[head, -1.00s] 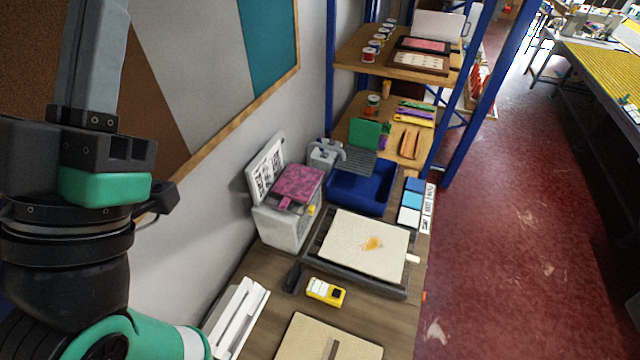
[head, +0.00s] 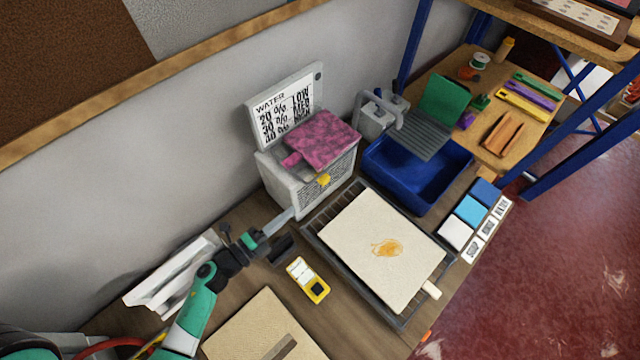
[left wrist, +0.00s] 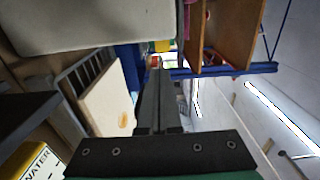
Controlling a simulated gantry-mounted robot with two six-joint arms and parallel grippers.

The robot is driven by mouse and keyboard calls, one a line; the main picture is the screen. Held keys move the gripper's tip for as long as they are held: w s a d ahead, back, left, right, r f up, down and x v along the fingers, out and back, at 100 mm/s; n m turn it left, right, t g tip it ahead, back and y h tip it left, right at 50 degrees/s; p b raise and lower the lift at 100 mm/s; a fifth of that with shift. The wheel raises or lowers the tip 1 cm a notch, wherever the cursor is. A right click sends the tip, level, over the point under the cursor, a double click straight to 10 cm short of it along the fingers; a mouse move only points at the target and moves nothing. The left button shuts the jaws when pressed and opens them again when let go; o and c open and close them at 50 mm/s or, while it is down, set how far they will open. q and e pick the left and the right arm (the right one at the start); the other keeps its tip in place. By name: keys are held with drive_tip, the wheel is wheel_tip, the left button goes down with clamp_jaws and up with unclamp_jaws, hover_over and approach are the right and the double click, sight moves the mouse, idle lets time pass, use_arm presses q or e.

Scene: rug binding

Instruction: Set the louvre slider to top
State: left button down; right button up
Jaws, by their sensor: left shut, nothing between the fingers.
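The louvre slider is a small yellow tab (head: 323,180) on the louvred front of the light grey box (head: 280,188), near that face's upper edge. A small yellow patch, seemingly the tab, shows past my fingertips in the left wrist view (left wrist: 162,46). My left gripper (head: 290,214) is shut and empty, with its fingers pointing at the box's lower front corner, below and left of the tab. I cannot tell whether the fingertips touch the box. In the left wrist view the closed fingers (left wrist: 155,68) lie beside the box's pale side (left wrist: 90,25). My right gripper is out of view.
A pink cloth (head: 322,138) lies on the box, before a WATER sign (head: 268,118). A black-framed tray (head: 320,240) with a stained cream pad (head: 365,255) stands close in front. A blue bin (head: 440,180) is behind to the right.

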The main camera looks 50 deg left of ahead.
sight(321, 183)
use_arm(q)
drive_tip(key=w, duration=0.3)
drive_tip(key=w+b, duration=0.1)
drive_tip(key=w, duration=0.6)
drive_tip(key=shift+a+r, duration=0.15)
drive_tip(key=shift+a, duration=0.15)
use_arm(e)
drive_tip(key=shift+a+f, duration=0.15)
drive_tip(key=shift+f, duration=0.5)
